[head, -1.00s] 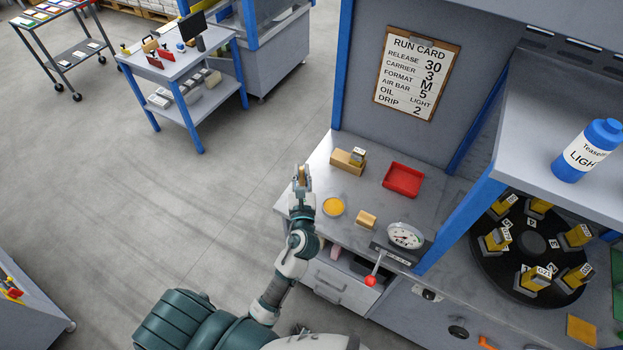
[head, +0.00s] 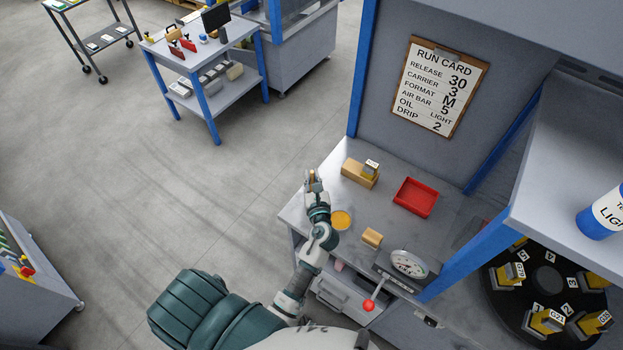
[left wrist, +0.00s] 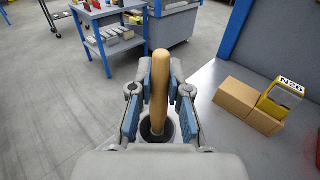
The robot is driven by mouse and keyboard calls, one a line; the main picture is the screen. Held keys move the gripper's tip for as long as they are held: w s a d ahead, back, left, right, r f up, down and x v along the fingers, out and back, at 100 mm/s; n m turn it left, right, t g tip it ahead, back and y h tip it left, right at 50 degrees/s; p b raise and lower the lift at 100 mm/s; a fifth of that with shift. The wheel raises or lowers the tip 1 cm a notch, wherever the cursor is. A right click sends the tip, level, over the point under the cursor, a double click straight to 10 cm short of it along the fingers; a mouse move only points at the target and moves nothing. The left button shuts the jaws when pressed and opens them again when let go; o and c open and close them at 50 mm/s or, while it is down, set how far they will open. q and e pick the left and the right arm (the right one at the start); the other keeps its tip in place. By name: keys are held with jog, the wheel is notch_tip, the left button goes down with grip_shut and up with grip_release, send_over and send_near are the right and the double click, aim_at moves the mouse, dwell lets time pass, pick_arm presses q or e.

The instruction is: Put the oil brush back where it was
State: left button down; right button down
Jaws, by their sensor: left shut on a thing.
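My left gripper (head: 314,180) is over the left end of the grey worktop (head: 385,212), above and left of a round yellow dish (head: 341,220). It is shut on the wooden handle of the oil brush (left wrist: 160,80), which stands roughly upright between the blue-padded fingers in the left wrist view. A dark round shape with a pale rim (left wrist: 157,130) surrounds the handle's lower end. I cannot tell whether it is the brush's head or a holder, and the bristles are hidden. My right gripper is not in view.
A wooden block with a yellow N26 piece (left wrist: 252,103) stands to the right of the gripper. A red tray (head: 415,197), a small wooden block (head: 372,238), a dial gauge (head: 408,264) and a red-knobbed lever (head: 369,305) are further along. Open floor lies left.

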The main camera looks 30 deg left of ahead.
pick_arm(q)
jog(key=shift+s+d, duration=0.1)
jog(key=shift+d, duration=0.25)
jog(key=shift+d+r, duration=0.1)
jog(key=c, duration=1.4)
grip_release()
jog(key=shift+o, duration=1.3)
jog(key=shift+a+f, duration=0.2)
jog(key=shift+a, duration=0.35)
jog(key=shift+s+r, duration=0.1)
jog(key=f+b+v, duration=0.1)
jog(key=v, duration=1.1)
jog(key=shift+d+r+b, duration=0.15)
jog(key=shift+r+b, duration=0.15)
jog(key=shift+r, duration=0.2)
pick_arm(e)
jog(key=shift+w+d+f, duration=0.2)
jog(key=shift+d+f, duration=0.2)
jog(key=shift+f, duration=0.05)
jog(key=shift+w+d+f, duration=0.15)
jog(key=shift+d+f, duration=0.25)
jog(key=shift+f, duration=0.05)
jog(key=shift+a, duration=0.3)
